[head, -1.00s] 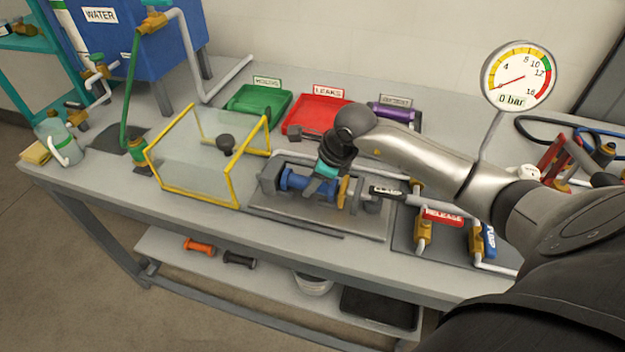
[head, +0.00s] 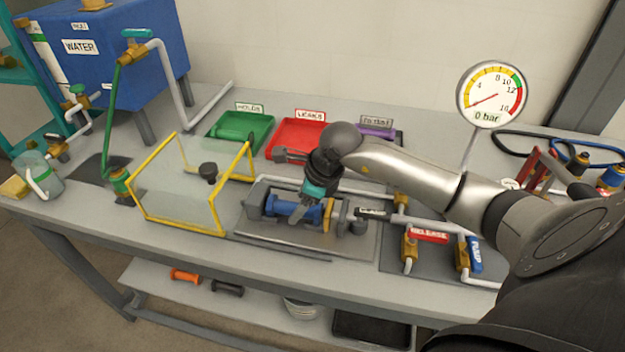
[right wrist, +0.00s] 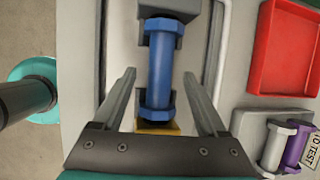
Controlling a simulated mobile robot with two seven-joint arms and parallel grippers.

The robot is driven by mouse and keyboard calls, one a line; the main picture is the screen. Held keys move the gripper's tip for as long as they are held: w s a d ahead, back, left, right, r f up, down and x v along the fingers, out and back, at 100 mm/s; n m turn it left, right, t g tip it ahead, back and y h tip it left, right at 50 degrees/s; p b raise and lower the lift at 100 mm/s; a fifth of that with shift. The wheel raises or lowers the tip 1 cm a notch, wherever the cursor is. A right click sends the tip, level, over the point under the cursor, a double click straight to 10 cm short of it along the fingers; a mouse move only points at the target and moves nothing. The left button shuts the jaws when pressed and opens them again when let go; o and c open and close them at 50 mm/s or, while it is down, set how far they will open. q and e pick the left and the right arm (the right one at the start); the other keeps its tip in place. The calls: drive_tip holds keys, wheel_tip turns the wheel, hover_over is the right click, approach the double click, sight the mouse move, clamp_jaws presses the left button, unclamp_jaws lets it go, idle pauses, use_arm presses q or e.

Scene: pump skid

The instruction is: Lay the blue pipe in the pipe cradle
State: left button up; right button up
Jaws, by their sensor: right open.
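The blue pipe (head: 292,208) lies level between the grey blocks of the pipe cradle (head: 254,204) on the bench plate. In the right wrist view the blue pipe (right wrist: 161,65) has its far end at a dark grey cradle block (right wrist: 172,8) and its near end beside a brass-yellow part. My right gripper (head: 300,213) is over the pipe. In the right wrist view its open fingers (right wrist: 160,75) appear one on each side of the pipe, with gaps between. The fingers partly cover the pipe in the head view. My left gripper is not in view.
A clear guard with a yellow frame (head: 180,226) stands left of the cradle. Green (head: 240,133) and red (head: 296,135) trays and a purple pipe (head: 376,132) are behind. The gauge (head: 492,95) reads 0 bar. Red and blue valve handles are at right.

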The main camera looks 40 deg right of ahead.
drive_tip(key=v, duration=1.3)
drive_tip(key=shift+r+p, duration=0.35)
drive_tip(key=shift+p, duration=0.1)
